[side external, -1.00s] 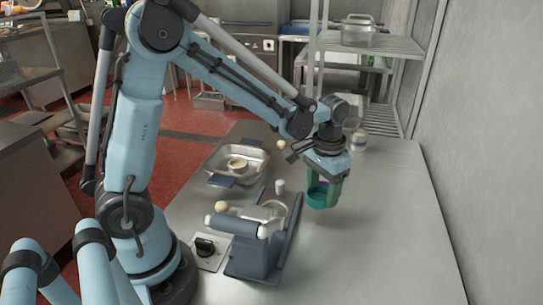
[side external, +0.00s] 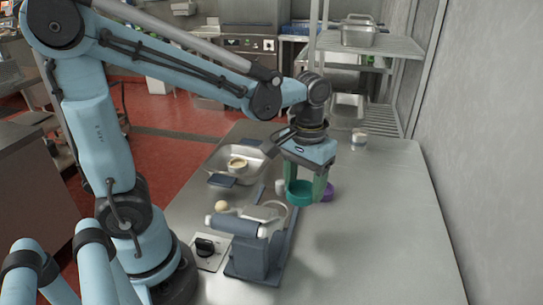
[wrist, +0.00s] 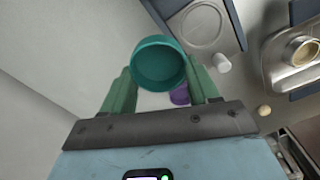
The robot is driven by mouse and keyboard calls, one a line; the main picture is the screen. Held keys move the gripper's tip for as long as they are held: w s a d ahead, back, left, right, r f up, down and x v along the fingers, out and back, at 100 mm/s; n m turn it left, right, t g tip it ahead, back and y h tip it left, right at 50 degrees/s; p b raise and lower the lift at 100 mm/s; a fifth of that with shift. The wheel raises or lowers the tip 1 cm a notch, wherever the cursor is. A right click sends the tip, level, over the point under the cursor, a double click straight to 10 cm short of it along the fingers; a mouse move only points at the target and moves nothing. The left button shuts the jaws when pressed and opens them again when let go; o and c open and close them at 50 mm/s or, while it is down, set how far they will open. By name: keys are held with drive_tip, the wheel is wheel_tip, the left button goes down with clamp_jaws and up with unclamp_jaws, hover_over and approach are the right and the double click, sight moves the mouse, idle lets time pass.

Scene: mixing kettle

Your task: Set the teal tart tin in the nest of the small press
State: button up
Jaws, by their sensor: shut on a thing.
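The teal tart tin (side external: 298,196) is a round, shallow, open cup. My gripper (side external: 308,190) points down with its green fingers shut on it, and holds it beside the small press (side external: 255,240). In the wrist view the tin (wrist: 160,64) shows its open top between the fingertips (wrist: 160,78). The press is slate blue, with a pale roller-like bar. Its nest, a pale round ring (wrist: 204,24), lies in the wrist view just beyond the tin to the upper right, apart from it and apparently empty.
A purple tin (wrist: 180,95) stands on the table behind my gripper. A small white cylinder (wrist: 222,62) is beside the press. A metal tray (side external: 252,152) holds a cup (side external: 237,164). A tan ball (side external: 221,206) sits by the press.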

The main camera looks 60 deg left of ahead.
drive_tip(key=s+a+f+n, duration=0.1)
drive_tip(key=s+a+n, duration=0.2)
drive_tip(key=a, duration=0.4)
drive_tip(key=shift+w+d+f, duration=0.1)
drive_tip(key=shift+f, duration=1.35)
drive_tip(key=shift+w+d+f, duration=0.1)
drive_tip(key=shift+f, duration=1.35)
drive_tip(key=shift+f, duration=0.7)
drive_tip(key=o, duration=1.1)
drive_tip(key=shift+o, duration=0.6)
wheel_tip(320, 180, up, 7)
